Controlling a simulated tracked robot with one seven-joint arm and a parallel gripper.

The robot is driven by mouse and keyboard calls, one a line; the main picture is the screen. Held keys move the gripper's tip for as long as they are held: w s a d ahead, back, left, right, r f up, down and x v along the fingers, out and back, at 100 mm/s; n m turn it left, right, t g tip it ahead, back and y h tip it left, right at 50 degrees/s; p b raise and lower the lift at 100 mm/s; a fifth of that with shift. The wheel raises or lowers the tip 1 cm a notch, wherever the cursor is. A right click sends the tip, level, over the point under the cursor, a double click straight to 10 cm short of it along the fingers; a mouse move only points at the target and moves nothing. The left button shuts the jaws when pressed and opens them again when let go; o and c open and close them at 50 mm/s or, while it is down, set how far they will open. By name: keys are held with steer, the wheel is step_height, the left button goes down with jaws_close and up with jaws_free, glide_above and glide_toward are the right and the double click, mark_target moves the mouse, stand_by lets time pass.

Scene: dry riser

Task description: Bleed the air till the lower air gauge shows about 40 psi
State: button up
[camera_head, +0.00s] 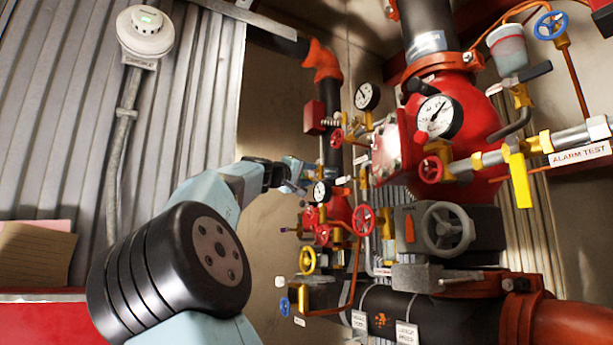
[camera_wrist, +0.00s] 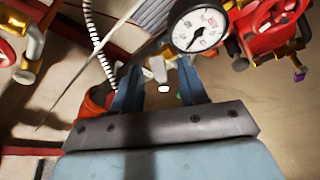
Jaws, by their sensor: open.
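My gripper (camera_head: 290,180) reaches in among the pipework, small and partly hidden behind my own arm. In the wrist view my gripper (camera_wrist: 160,80) shows two blue fingers spread apart. A small whitish and brass fitting (camera_wrist: 160,68) shows in the gap between them; I cannot tell whether they touch it. A small white-faced gauge (camera_head: 321,193), the lowest in the head view, is just right of the gripper. A gauge (camera_wrist: 200,27) stands just beyond the right finger in the wrist view; its dark needle shows but its numbers are too small to read.
Other gauges are higher up: one at the back (camera_head: 367,96) and a larger one (camera_head: 440,117) on the red valve body. Bare wall lies left of the pipes.

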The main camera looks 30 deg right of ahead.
jaws_close()
steer(key=shift+n, duration=0.3)
steer(key=shift+s+r+n+y, duration=0.15)
steer(key=shift+r+n+y, duration=0.3)
steer(key=shift+n, duration=0.6)
steer(key=shift+s+r+n+y, duration=0.1)
steer(key=shift+r+n+y, duration=0.25)
steer(key=shift+n, duration=0.65)
steer(key=shift+s+r+n+y, duration=0.15)
steer(key=shift+r+n+y, duration=0.3)
steer(key=shift+n, duration=0.6)
jaws_free()
